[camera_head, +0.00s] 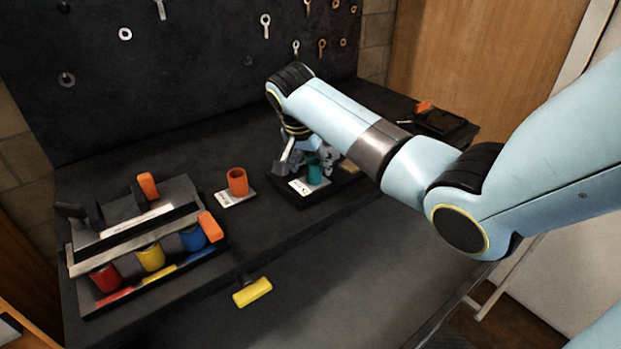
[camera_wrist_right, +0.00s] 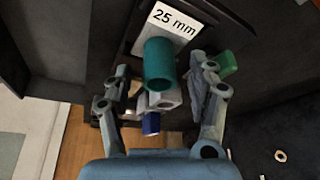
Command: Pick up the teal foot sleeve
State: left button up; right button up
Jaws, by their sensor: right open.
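The teal foot sleeve (camera_head: 315,172) stands upright on a black tray with a white label in the head view. In the right wrist view the teal sleeve (camera_wrist_right: 159,65) shows between the fingers, beside a label reading "25 mm". My right gripper (camera_head: 307,165) is open with its fingers around or close beside the sleeve; the wrist view shows gaps between the sleeve and both fingers (camera_wrist_right: 165,82). Whether any finger touches it I cannot tell. My left gripper is not in view.
An orange sleeve (camera_head: 237,182) stands on a white label to the left. A rack (camera_head: 130,235) with red, yellow and blue sleeves is further left. A yellow-handled tool (camera_head: 252,291) lies near the front. A green piece (camera_wrist_right: 228,63) is beside one finger in the wrist view.

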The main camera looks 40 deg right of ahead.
aim_at(314, 171)
jog(key=x, duration=0.3)
jog(key=shift+f, duration=0.1)
jog(key=shift+c, duration=0.6)
jog(key=c, duration=0.4)
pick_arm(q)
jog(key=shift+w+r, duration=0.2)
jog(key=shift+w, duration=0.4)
pick_arm(e)
grip_shut()
